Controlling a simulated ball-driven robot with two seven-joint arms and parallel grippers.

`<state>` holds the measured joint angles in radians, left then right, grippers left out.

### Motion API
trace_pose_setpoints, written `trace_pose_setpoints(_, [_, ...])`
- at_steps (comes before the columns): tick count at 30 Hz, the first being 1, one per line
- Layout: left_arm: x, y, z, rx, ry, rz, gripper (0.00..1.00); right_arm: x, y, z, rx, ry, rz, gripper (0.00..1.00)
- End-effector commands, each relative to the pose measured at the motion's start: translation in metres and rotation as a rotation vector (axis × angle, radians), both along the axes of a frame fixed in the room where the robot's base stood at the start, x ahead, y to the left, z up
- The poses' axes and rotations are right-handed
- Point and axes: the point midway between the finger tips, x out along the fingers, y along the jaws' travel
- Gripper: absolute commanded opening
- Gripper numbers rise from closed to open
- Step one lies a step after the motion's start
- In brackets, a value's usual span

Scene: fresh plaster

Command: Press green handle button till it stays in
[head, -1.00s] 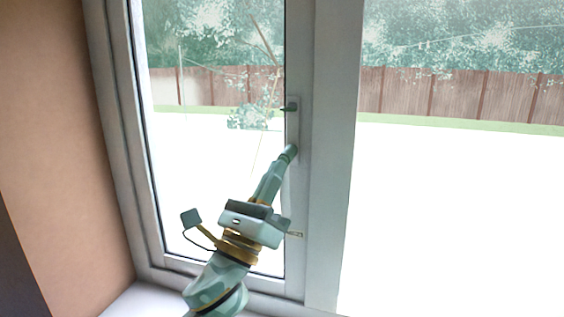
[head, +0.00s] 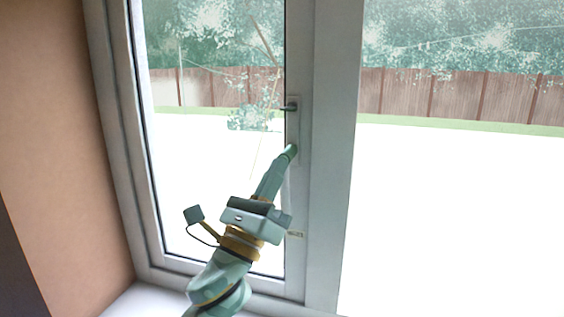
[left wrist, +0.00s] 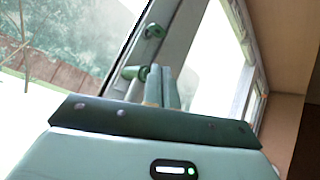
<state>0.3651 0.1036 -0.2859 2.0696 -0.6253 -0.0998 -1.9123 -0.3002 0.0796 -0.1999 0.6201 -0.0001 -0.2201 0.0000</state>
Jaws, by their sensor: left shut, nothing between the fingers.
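The window handle (head: 289,107) sticks out to the left from a pale plate (head: 294,128) on the window sash. In the left wrist view a dark green fitting (left wrist: 154,30) sits on the frame. A lighter green knob-like piece (left wrist: 135,72) is closer, just left of the fingertips. I cannot tell which of them is the button or whether it is pressed in. My left gripper (head: 288,153) is shut and empty, its tips at the lower end of the plate, below the handle. It also shows in the left wrist view (left wrist: 162,80). Contact cannot be made out. My right gripper is out of view.
The white window frame (head: 330,170) stands upright right of the handle, with glass on both sides. A tan wall (head: 60,130) is at the left, and a white sill (head: 140,300) runs below. A fence (head: 450,95) lies outside.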

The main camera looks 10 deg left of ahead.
Motion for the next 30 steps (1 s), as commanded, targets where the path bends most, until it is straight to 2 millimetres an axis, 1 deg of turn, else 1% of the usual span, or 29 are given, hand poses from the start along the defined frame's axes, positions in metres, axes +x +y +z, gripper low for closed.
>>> trace_pose_setpoints(30, [0.0096, -0.0003, 0.0000, 0.000, 0.000, 0.000, 0.00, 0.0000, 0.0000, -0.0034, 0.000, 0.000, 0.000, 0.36])
